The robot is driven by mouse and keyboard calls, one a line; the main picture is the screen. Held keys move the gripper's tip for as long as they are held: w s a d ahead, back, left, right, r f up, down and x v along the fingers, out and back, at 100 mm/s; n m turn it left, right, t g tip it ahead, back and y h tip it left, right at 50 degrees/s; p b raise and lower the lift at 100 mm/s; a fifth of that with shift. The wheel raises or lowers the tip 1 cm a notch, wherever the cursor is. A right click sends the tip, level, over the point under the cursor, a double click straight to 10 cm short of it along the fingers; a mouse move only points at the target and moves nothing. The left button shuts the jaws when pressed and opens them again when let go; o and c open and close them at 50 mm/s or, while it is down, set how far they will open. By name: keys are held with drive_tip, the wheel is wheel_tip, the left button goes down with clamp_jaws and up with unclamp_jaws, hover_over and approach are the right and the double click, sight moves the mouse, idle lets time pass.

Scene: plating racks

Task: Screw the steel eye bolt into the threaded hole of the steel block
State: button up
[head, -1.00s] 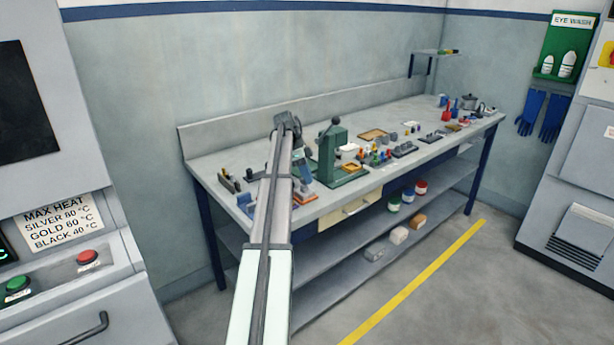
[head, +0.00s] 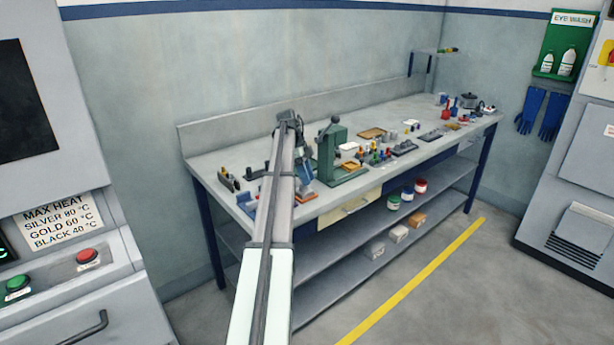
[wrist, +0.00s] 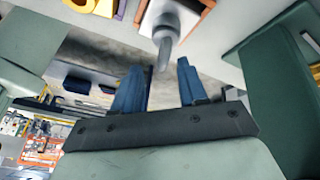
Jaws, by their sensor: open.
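In the wrist view my gripper (wrist: 160,66) is open, with its two blue fingers apart. A grey metal piece with a rounded head and a narrow stem (wrist: 165,42) shows just beyond the fingertips, with the stem end near the gap between them. It may be the steel eye bolt, but its ring is not clear. It appears over a white and orange-brown base at the top of the view. In the head view my arm hides part of the bench's left end. I cannot single out the steel block or its threaded hole there.
The grey workbench (head: 228,166) carries many small items. A green press (head: 332,150) stands close to the right of my arm's end. Small dark parts (head: 228,180) sit at the left end. Jars (head: 407,193) stand on the shelf below.

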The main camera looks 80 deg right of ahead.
drive_tip(key=shift+c, duration=0.3)
drive_tip(key=shift+d, duration=0.1)
drive_tip(key=shift+c, duration=1.1)
drive_tip(key=n+h, duration=0.1)
drive_tip(key=n, duration=0.1)
drive_tip(key=n+h, duration=0.1)
drive_tip(key=n, duration=0.2)
drive_tip(key=shift+d+g, duration=0.2)
drive_tip(key=shift+g, duration=0.1)
drive_tip(key=n, duration=0.1)
drive_tip(key=n+h, duration=0.1)
drive_tip(key=n, duration=0.1)
drive_tip(key=n+h, duration=0.1)
drive_tip(key=shift+d+n, duration=0.3)
drive_tip(key=n, duration=0.2)
drive_tip(key=n+t+h, duration=0.1)
drive_tip(key=n, duration=0.1)
drive_tip(key=n+h, duration=0.1)
drive_tip(key=n, duration=0.1)
drive_tip(key=shift+w+d+n+t, duration=0.2)
drive_tip(key=shift+w+n+t, duration=0.1)
drive_tip(key=shift+n, duration=0.1)
drive_tip(key=shift+w+d+n+t+h, duration=0.15)
drive_tip(key=shift+n+t+h, duration=0.3)
drive_tip(key=shift+n, duration=0.65)
